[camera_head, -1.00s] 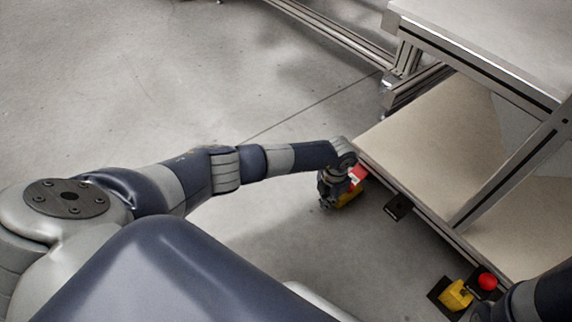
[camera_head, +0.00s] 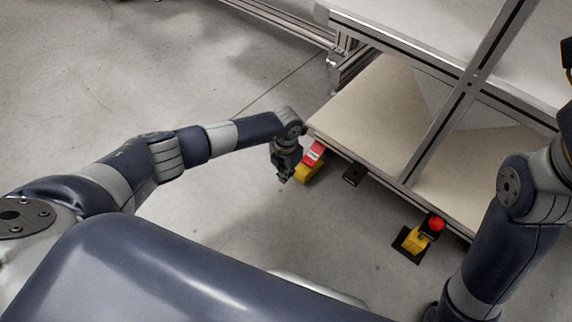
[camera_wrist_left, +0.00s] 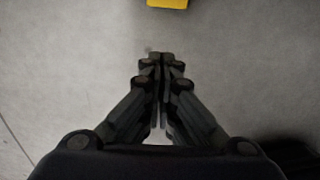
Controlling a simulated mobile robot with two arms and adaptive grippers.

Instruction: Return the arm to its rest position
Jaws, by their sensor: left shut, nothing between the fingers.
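My left arm comes in from the left in the head view and reaches toward the workbench's left corner. My left gripper (camera_head: 284,178) points down over the grey floor, beside the bench's lower shelf. In the left wrist view the left gripper (camera_wrist_left: 160,62) has its fingers together with nothing between them. My right arm (camera_head: 507,230) shows at the right edge of the head view. A dark piece with yellow at the top right edge (camera_head: 567,58) may be part of the right gripper, but its fingers cannot be made out.
The metal-framed bench has a beige lower shelf (camera_head: 372,105) and a pale top (camera_head: 420,22). A red-and-yellow device (camera_head: 309,164) is close to the left gripper. A red-button box on a yellow base (camera_head: 416,240) is farther right. The floor at left is clear.

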